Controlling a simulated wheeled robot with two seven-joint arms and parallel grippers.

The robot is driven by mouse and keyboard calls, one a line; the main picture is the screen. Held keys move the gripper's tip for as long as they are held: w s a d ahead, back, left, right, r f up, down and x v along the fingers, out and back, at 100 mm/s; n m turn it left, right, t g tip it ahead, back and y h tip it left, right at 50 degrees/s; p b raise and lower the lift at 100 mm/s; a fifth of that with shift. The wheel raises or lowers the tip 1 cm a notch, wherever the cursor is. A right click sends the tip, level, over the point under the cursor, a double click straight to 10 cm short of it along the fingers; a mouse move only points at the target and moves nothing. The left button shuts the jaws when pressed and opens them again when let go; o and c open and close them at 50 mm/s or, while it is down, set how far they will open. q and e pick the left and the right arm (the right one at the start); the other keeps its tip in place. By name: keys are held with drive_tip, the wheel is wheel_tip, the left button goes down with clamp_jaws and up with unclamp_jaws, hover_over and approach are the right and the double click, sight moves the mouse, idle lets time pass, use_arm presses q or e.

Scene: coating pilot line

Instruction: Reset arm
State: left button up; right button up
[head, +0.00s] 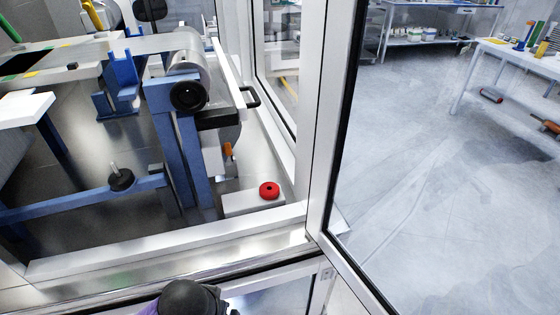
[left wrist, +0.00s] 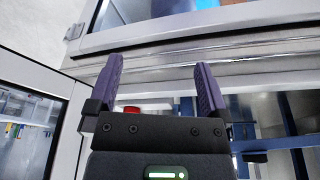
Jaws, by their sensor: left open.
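My left gripper (left wrist: 160,88) is open and empty in the left wrist view, its two purple fingers spread wide in front of a pale frame edge. A dark rounded part of my own arm with a bit of purple shows at the bottom edge of the head view; its fingertips cannot be made out there. My right gripper is in neither view. A red round button (head: 269,190) sits on a pale box (head: 254,202) inside the machine enclosure. A red piece, probably the same button, shows behind the gripper in the left wrist view (left wrist: 147,107), partly hidden.
The pale enclosure frame (head: 170,248) runs across the front, with a glazed door (head: 318,130) standing at right. Inside are a metal roller (head: 189,62) and blue supports (head: 185,150). Open floor (head: 430,160) lies at right, with a white bench (head: 520,58) beyond.

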use_arm(q)
drive_tip(key=s+a+f+b, duration=0.2)
drive_tip(key=a+f, duration=0.1)
drive_tip(key=f, duration=0.7)
drive_tip(key=s+a+f+b, duration=0.1)
drive_tip(key=s+a+f, duration=0.15)
drive_tip(key=f, duration=0.85)
drive_tip(key=s+f+g+b, duration=0.1)
drive_tip(key=s+f, duration=0.4)
drive_tip(key=s, duration=0.5)
drive_tip(key=s+f+m+g+b, duration=0.1)
drive_tip(key=s+f, duration=0.4)
drive_tip(key=s, duration=0.6)
drive_tip(key=shift+a+f+m+g+y+b, duration=0.15)
drive_tip(key=shift+m+g+y+b, duration=0.15)
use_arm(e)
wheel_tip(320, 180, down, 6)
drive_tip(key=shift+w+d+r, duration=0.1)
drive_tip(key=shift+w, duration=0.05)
use_arm(q)
drive_tip(key=shift+s, duration=0.15)
